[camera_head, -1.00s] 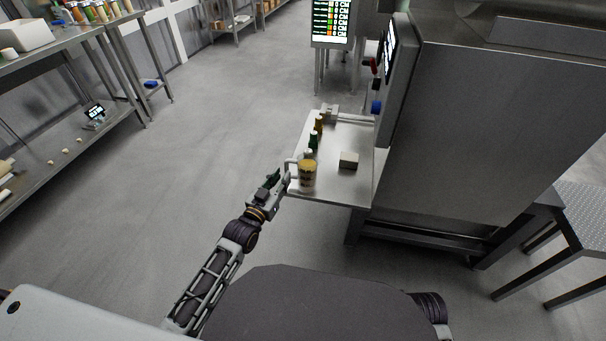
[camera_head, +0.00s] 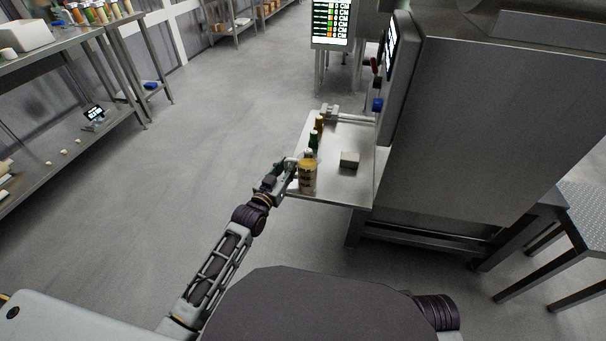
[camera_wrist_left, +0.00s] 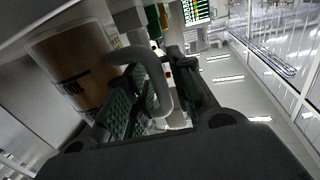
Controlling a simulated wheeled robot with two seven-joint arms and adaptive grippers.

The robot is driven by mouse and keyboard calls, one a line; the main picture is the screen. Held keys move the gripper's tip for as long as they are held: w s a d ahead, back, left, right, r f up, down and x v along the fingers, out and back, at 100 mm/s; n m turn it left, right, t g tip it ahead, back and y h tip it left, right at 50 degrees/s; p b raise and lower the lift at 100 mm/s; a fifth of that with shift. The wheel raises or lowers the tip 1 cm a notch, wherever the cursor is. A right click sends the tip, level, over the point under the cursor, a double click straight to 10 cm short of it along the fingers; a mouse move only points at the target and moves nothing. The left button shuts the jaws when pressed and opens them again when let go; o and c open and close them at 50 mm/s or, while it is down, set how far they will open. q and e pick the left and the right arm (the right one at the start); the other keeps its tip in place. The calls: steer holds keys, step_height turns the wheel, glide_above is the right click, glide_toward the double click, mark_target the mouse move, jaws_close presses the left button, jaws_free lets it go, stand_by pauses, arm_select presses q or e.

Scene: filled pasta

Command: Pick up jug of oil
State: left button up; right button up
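The jug of oil (camera_head: 308,178), with yellow-brown contents and a printed label, stands upright at the near left corner of the steel side shelf. In the left wrist view the jug (camera_wrist_left: 72,68) fills the left, and its grey handle (camera_wrist_left: 155,75) loops between my fingers. My left gripper (camera_head: 286,171) is at the handle, left of the jug. In the wrist view my left gripper (camera_wrist_left: 160,95) is open, its green-padded fingers apart on either side of the handle. I cannot tell whether either finger touches it. My right gripper is not in view.
A green bottle (camera_head: 313,142) and an orange-brown bottle (camera_head: 319,124) stand behind the jug. The side shelf (camera_head: 335,192) adjoins a large steel machine (camera_head: 480,130). The floor to the left is clear.

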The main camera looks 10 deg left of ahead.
arm_select(q)
steer(key=shift+c, duration=0.5)
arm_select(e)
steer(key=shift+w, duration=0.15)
arm_select(q)
jaws_close()
steer(key=shift+r, duration=0.25)
steer(key=shift+r+p, duration=0.3)
steer(key=shift+r, duration=0.25)
step_height(320, 180, up, 8)
steer(key=p, duration=0.2)
steer(key=shift+p, duration=0.35)
steer(key=shift+r, duration=0.35)
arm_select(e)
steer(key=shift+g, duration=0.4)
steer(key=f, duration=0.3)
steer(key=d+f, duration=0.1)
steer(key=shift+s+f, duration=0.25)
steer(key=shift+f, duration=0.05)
